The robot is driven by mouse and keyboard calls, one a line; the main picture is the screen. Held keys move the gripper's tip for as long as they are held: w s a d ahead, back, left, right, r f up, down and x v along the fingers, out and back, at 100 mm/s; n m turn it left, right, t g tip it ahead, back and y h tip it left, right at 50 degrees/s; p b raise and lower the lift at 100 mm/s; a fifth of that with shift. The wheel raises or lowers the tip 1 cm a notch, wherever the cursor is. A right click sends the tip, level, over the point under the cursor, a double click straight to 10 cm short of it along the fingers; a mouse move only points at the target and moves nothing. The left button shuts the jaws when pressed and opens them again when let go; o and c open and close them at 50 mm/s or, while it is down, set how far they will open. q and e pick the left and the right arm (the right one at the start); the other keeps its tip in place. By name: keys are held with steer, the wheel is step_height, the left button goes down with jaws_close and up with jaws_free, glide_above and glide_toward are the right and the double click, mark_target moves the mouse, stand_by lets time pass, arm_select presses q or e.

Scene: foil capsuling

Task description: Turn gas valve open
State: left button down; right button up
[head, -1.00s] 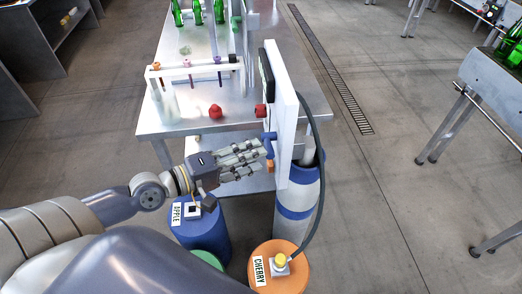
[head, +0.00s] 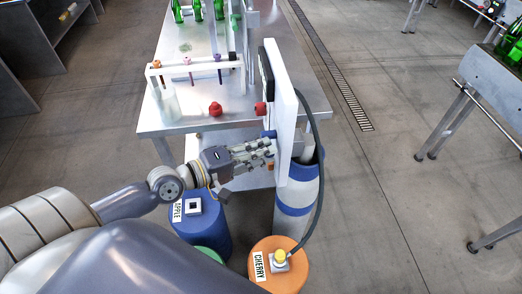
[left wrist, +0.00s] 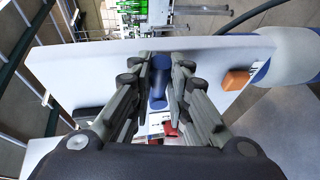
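A white upright panel (head: 286,115) stands at the right edge of the steel table. On its left face are a blue valve handle (head: 268,134), a red knob (head: 261,108) and an orange part low down. My left gripper (head: 272,147) reaches the panel from the left at the blue handle. In the left wrist view the blue handle (left wrist: 158,92) is between the two fingers, which are closed in on it from both sides. The orange part (left wrist: 236,80) is to the right there. The handle is partly hidden in the head view. My right gripper is not in view.
A blue-and-white gas cylinder (head: 297,205) with a dark hose stands behind the panel. An orange drum (head: 292,262) labelled CHERRY and a blue drum (head: 205,235) stand in front. A white rack (head: 190,68) and a loose red piece (head: 215,109) are on the table.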

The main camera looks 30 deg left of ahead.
arm_select(q)
steer(key=w+f+m+t+h+b, duration=0.1)
steer(key=f+m+b, duration=0.1)
steer(key=m+b, duration=0.3)
steer(key=w+a+f+m+t+h+b, duration=0.1)
steer(key=f+m+h+b, duration=0.1)
steer(key=m+b, duration=0.2)
steer(key=a+f+m+t+h+b, duration=0.1)
steer(key=f+m+b, duration=0.1)
steer(key=m+b, duration=0.3)
steer(key=shift+w+f+m+t+b, duration=0.1)
steer(key=shift+w+m+t+b, duration=0.25)
steer(key=shift+b, duration=1.35)
steer(key=m+h+b, duration=0.1)
steer(key=w+m+h+b, duration=0.1)
steer(key=shift+a+f+m, duration=0.1)
steer(key=shift+a+m, duration=0.25)
steer(key=shift+w+a+m+g+h+b, duration=0.2)
steer(key=shift+m+g+h+b, duration=0.3)
steer(key=shift+m, duration=0.6)
